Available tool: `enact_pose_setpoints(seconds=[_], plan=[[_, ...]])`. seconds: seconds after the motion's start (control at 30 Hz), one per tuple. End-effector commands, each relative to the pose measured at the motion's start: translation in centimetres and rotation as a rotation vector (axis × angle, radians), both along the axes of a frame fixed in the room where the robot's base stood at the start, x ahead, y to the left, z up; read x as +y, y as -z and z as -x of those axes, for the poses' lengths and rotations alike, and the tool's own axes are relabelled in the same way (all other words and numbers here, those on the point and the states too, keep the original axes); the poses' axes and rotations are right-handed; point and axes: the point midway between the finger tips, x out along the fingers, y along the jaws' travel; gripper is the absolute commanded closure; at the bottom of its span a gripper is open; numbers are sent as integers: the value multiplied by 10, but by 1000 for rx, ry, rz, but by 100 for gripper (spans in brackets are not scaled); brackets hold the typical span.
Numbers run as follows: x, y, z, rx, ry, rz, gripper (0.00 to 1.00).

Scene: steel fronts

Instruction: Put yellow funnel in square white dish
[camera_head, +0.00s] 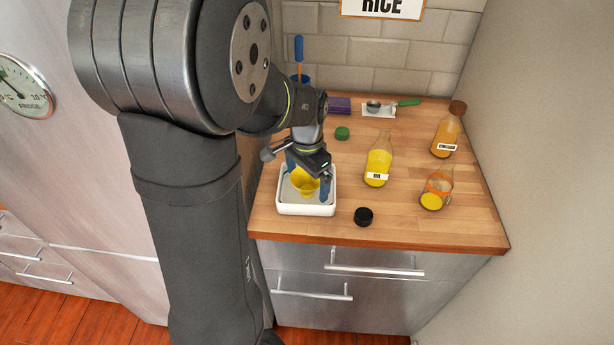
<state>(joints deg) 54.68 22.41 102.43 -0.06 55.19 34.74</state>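The square white dish (289,208) sits at the front left of the wooden counter, with a grey inner floor. The yellow funnel (304,184) shows over the inside of the dish. I cannot tell whether it touches the dish floor. My gripper (309,177) points down over the dish, with a blue finger on either side of the funnel. The gripper's body hides part of the funnel's top. Whether the fingers press on the funnel or stand apart from it cannot be made out.
A black cap (363,216) and green cap (342,133) lie near. A purple box (339,105) and green-handled scoop (404,103) are behind.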

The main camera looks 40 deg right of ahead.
Motion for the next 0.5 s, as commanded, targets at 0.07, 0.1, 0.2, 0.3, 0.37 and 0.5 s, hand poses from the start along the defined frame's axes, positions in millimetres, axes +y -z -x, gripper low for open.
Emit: enact_pose_setpoints(seconds=[0.07,0.1,0.2,0.3,0.37,0.5], plan=[[0,0,0,0,0,0,0],[0,0,0,0,0,0,0],[0,-1,0,0,0,0,0],[0,-8,0,-1,0,1,0],[-1,-16,0,-2,0,3,0],[-1,-45,-1,-3,0,5,0]])
